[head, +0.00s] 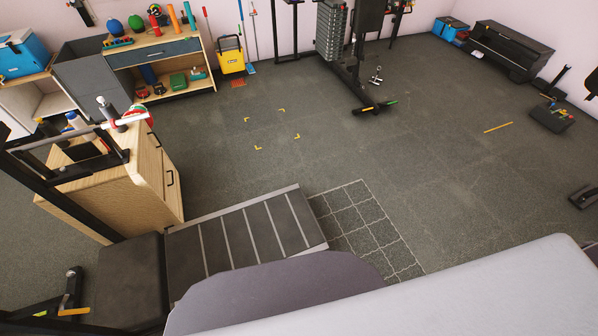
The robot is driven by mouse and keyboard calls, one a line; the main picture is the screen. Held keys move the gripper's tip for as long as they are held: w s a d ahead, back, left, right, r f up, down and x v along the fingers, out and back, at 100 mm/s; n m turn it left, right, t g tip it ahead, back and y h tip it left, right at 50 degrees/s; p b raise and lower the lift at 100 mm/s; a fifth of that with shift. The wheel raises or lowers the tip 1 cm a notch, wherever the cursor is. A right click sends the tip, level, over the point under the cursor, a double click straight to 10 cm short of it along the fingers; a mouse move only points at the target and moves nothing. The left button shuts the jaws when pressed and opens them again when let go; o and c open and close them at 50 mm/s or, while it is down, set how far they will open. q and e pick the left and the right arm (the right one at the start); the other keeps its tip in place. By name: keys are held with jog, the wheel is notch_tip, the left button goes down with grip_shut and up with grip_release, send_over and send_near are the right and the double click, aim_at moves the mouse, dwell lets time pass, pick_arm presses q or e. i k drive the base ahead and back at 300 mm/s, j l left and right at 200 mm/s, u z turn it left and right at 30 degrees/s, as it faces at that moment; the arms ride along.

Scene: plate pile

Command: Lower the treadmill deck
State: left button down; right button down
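The treadmill deck (240,236) is a dark grey panel with pale cross stripes and a light edge rail, in the lower middle of the head view. Its left end meets a black housing (130,275), beside dark frame bars (42,182) at the left. Its right end overlaps a white-lined grid on the floor (368,228). I cannot tell from this view how far the deck is tilted or raised. A grey and white surface hides its near side. Neither of my grippers is in view.
A wooden drawer cabinet (155,170) stands just behind the deck at the left. A shelf unit (160,60) and yellow bucket (231,55) are at the back wall. A weight machine (345,50) stands at the back. The middle floor, with yellow corner marks (259,148), is clear.

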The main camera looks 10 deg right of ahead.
aim_at(280, 224)
jog(key=l+u, duration=0.1)
jog(key=l, duration=0.65)
jog(key=l+u, duration=0.15)
jog(key=l, duration=0.6)
jog(key=k+l+u, duration=0.1)
jog(key=l, duration=0.65)
